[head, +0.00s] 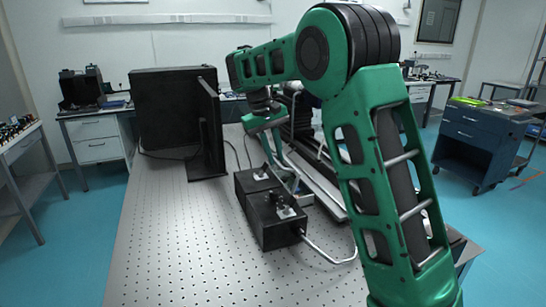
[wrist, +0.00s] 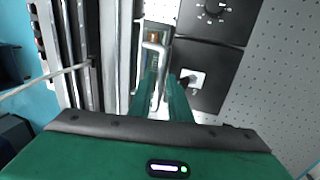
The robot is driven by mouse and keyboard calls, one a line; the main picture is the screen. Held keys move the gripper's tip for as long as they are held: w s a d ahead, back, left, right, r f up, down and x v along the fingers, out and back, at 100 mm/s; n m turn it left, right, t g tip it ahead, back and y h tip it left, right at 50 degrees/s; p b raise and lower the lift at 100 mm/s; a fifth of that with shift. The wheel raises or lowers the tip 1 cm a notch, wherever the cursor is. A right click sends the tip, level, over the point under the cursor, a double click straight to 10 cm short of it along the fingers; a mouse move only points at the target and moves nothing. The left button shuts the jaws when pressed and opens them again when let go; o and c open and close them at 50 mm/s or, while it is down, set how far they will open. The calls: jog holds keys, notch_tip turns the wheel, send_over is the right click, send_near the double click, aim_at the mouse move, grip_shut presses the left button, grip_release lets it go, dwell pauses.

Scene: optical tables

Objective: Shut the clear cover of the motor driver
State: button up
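Two black boxes stand in a row on the optical table. The near box (head: 275,232) and the far box (head: 242,184) each carry small fittings on top. In the wrist view one box (wrist: 200,55) has a pale plate with a dark lever (wrist: 193,79), and the other box (wrist: 228,12) has a round dial. I cannot tell which is the motor driver, and I cannot clearly make out a clear cover. My gripper (wrist: 161,78) points down beside the boxes, its green fingers apart with a narrow gap and nothing visibly held. The head view shows its fingers partly hidden.
Long rails (wrist: 85,60) run along one side. A black upright panel (head: 207,130) stands behind the boxes. The perforated tabletop (head: 165,240) is clear at the front left.

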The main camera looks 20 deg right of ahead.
jog(key=shift+f, duration=0.15)
grip_shut()
